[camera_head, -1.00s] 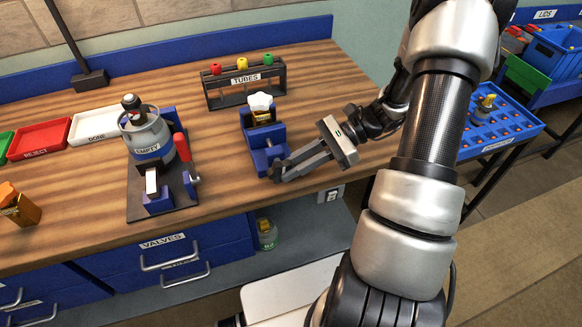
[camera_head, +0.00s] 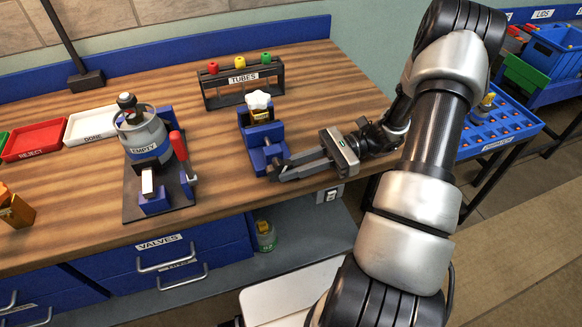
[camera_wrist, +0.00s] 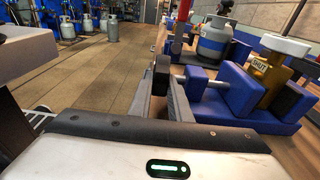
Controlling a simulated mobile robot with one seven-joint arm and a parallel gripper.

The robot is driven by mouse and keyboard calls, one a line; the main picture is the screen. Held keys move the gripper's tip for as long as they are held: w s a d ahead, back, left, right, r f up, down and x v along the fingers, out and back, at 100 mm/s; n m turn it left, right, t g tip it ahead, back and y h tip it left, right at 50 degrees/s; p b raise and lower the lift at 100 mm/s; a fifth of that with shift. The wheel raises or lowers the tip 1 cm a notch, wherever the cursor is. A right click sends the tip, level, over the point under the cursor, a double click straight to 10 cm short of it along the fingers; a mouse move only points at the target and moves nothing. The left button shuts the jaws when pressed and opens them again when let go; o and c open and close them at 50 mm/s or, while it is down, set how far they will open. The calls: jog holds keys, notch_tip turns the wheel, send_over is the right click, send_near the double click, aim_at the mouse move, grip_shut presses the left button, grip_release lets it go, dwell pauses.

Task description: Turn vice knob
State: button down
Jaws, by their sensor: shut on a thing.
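The blue vice (camera_head: 257,133) stands near the front edge of the bench and holds a brass valve (camera_head: 260,114) with a white top. In the wrist view the vice (camera_wrist: 213,92) is to the right, with the valve (camera_wrist: 268,75), marked SHUT, upright between its jaws. A metal rod runs from the vice to its dark knob (camera_wrist: 161,75). My gripper (camera_head: 278,173) reaches in from the right at the vice's front end. Its fingers (camera_wrist: 160,88) are shut on the knob, one on each side. In the head view the fingertips largely hide the knob.
Left of the vice, a gas cylinder (camera_head: 143,134) marked EMPTY stands in a fixture with a red-handled lever (camera_head: 178,146). A TUBES rack (camera_head: 243,84) is behind the vice. Red (camera_head: 36,141) and white (camera_head: 92,123) trays lie farther left. The bench's front edge is close below my gripper.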

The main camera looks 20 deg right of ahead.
jog(key=c, duration=1.6)
grip_release()
jog(key=shift+c, duration=0.2)
jog(key=d, duration=0.5)
jog(key=d+r, duration=0.1)
jog(key=d, duration=0.5)
jog(key=d+r, duration=0.1)
jog(key=d, duration=0.5)
jog(key=shift+d, duration=0.15)
